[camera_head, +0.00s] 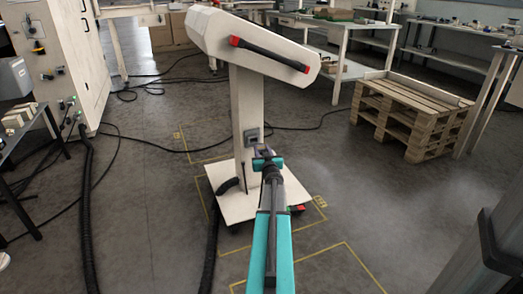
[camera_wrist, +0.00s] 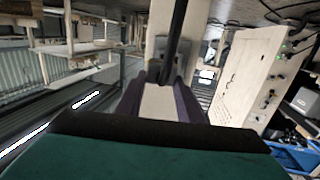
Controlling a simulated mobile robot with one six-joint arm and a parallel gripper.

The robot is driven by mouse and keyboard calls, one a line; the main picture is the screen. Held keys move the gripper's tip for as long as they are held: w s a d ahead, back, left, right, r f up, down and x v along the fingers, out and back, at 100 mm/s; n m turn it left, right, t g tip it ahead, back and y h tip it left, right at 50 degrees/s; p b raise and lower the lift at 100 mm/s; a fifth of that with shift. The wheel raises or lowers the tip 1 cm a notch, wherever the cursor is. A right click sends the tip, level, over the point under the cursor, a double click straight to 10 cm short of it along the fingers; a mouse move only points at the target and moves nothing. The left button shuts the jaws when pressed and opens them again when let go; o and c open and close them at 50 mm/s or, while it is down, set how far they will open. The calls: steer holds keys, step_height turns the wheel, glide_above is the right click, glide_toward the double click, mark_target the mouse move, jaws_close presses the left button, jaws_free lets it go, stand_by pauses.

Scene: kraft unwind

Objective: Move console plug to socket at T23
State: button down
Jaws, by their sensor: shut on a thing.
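The white console (camera_head: 255,45) stands on a post with a white base plate. A small grey box (camera_head: 251,136) sits on the post. My gripper (camera_head: 266,152) is at the end of my teal arm, close in front of the post and just below this box. In the wrist view its dark purple fingers (camera_wrist: 168,98) flank a dark, upright, cable-like piece (camera_wrist: 176,38), which looks like the console plug or its cable. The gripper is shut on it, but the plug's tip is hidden. I cannot make out a T23 label or which socket it marks.
A white cabinet (camera_head: 60,50) with knobs and green connectors stands at the left. Black hoses and cables (camera_head: 86,200) cross the floor. Yellow floor markings (camera_head: 345,250) surround the base. A pallet stack (camera_head: 412,112) stands at the right, with workbenches behind. Floor at front right is mostly clear.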

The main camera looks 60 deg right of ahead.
steer(key=shift+w, duration=0.15)
stand_by(0.3)
steer(key=w+a+r+n+t+y, duration=0.2)
steer(key=w+a+r+n+y, duration=0.15)
steer(key=w+a, duration=0.9)
steer(key=w+a+r+n+t+y, duration=0.25)
steer(key=w+a+r, duration=0.25)
steer(key=w+a, duration=0.75)
steer(key=w+a+r+n+y, duration=0.1)
steer(key=a+r+n+y, duration=0.15)
steer(key=a, duration=0.65)
steer(key=w+a+r+n+t+y, duration=0.1)
steer(key=a+y, duration=0.3)
steer(key=a, duration=0.5)
steer(key=w+a+r+n+y, duration=0.1)
steer(key=a+r+n+y, duration=0.15)
steer(key=a, duration=0.55)
steer(key=s+a+r+n+g+y, duration=0.15)
steer(key=a+y, duration=0.35)
steer(key=a, duration=0.8)
steer(key=s+a+f+n+g+y, duration=0.3)
steer(key=s+a+n+g+y, duration=0.3)
steer(key=s+a, duration=0.6)
step_height(320, 180, up, 23)
steer(key=a+y+p, duration=0.1)
steer(key=p, duration=2.9)
steer(key=shift+w+n+t+p, duration=0.3)
steer(key=shift+w+n, duration=0.05)
steer(key=shift+n, duration=0.1)
